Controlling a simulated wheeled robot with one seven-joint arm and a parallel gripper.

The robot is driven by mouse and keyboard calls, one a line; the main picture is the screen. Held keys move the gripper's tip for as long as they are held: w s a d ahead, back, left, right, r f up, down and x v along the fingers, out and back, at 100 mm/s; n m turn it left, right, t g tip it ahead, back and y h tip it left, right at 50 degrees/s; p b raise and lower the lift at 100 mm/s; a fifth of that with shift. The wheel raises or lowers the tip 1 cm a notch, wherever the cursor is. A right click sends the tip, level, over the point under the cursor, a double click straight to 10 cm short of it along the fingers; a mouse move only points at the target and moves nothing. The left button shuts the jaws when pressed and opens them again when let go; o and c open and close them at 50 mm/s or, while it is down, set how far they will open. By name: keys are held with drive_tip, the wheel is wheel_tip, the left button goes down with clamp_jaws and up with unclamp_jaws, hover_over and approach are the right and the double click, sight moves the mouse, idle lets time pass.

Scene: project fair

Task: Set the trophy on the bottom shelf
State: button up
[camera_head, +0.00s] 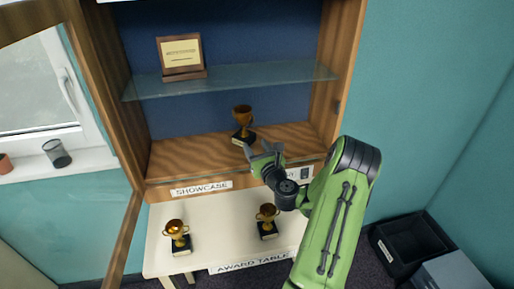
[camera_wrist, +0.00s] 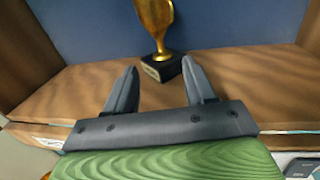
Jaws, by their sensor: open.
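A gold trophy cup (camera_head: 242,117) on a black base stands upright on the wooden bottom shelf (camera_head: 190,155) of the showcase. It also shows in the wrist view (camera_wrist: 157,30), its black base (camera_wrist: 162,66) resting on the shelf boards. My gripper (camera_head: 263,149) is just in front of this trophy at the shelf's front edge. In the wrist view the two fingers (camera_wrist: 162,80) are apart with nothing between them, and the trophy base is beyond their tips. Two more gold trophies, one at the left (camera_head: 176,232) and one at the right (camera_head: 267,216), stand on the award table (camera_head: 215,210) below.
A glass shelf (camera_head: 240,78) above the trophy holds a wooden plaque (camera_head: 181,57). The showcase's glass door (camera_head: 128,235) hangs open at the left. Black bins (camera_head: 410,240) stand on the floor at the right. The bottom shelf has free room on both sides of the trophy.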

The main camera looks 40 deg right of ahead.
drive_tip(key=shift+s+a, duration=0.2)
drive_tip(key=shift+s, duration=0.25)
drive_tip(key=shift+w, duration=0.15)
drive_tip(key=w+a+r+n+g+y, duration=0.1)
drive_tip(key=w+a+r+n+y, duration=0.3)
drive_tip(key=a+n, duration=0.65)
drive_tip(key=w+a+n+g+y, duration=0.1)
drive_tip(key=a+n+y, duration=0.5)
drive_tip(key=a+n, duration=0.4)
drive_tip(key=s+a+r+n+g+y, duration=0.1)
drive_tip(key=s+a+n+g, duration=0.45)
drive_tip(key=a+n, duration=0.4)
drive_tip(key=s+a+r+n+g+h, duration=0.1)
drive_tip(key=s+n, duration=0.4)
drive_tip(key=s, duration=0.6)
drive_tip(key=s+a+r+n+g+h, duration=0.1)
drive_tip(key=s+n, duration=0.4)
drive_tip(key=s, duration=0.7)
drive_tip(key=shift+a+r+n+g+h, duration=0.35)
drive_tip(key=shift+r+g+h, duration=0.35)
drive_tip(key=shift+h, duration=0.3)
